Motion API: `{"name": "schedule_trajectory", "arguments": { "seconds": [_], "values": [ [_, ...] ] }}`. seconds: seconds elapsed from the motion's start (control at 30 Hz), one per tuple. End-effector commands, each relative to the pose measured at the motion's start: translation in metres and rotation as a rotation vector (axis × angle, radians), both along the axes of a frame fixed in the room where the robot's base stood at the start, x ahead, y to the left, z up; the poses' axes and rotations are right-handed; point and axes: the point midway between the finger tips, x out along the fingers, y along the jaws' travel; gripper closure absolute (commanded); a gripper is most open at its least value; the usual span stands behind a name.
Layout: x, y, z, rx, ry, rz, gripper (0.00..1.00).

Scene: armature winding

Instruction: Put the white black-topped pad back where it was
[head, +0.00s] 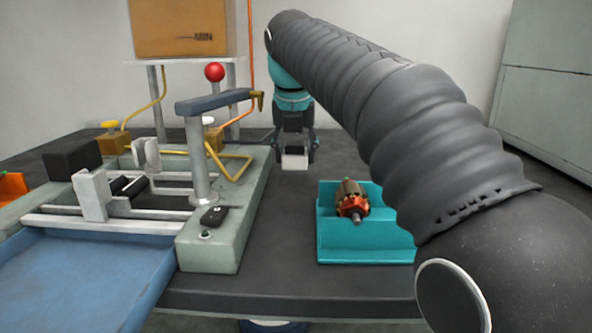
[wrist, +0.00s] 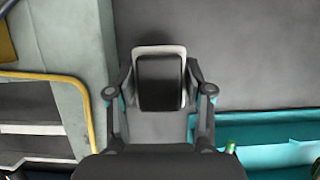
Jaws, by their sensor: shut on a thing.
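The white black-topped pad (wrist: 159,82) is between the fingers of my gripper (wrist: 160,92) in the wrist view, its black top facing the camera and a pale rim showing around it. In the head view my gripper (head: 295,148) points down behind the teal holder, shut on the pad, whose white side (head: 294,162) shows at the fingertips. The pad is over the dark table (head: 275,230), to the right of the grey machine base. I cannot tell whether it touches the table.
The winding machine (head: 215,255) with its post and red knob (head: 214,72) stands left. A teal holder (head: 365,245) bears an armature (head: 351,200) at right. A blue tray (head: 85,275) is front left; a cardboard box (head: 180,28) is at the back. Bare table lies between machine and holder.

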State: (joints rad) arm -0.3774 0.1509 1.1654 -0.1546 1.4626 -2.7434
Motion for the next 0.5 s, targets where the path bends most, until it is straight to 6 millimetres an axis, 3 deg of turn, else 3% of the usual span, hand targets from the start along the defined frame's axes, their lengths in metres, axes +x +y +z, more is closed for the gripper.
{"name": "schedule_trajectory", "arguments": {
  "seconds": [0.23,0.5],
  "values": [
    [0.000,-0.001,-0.034,0.000,0.002,-0.002,0.77],
    [0.000,-0.001,-0.038,0.001,0.000,-0.002,0.77]
  ]
}}
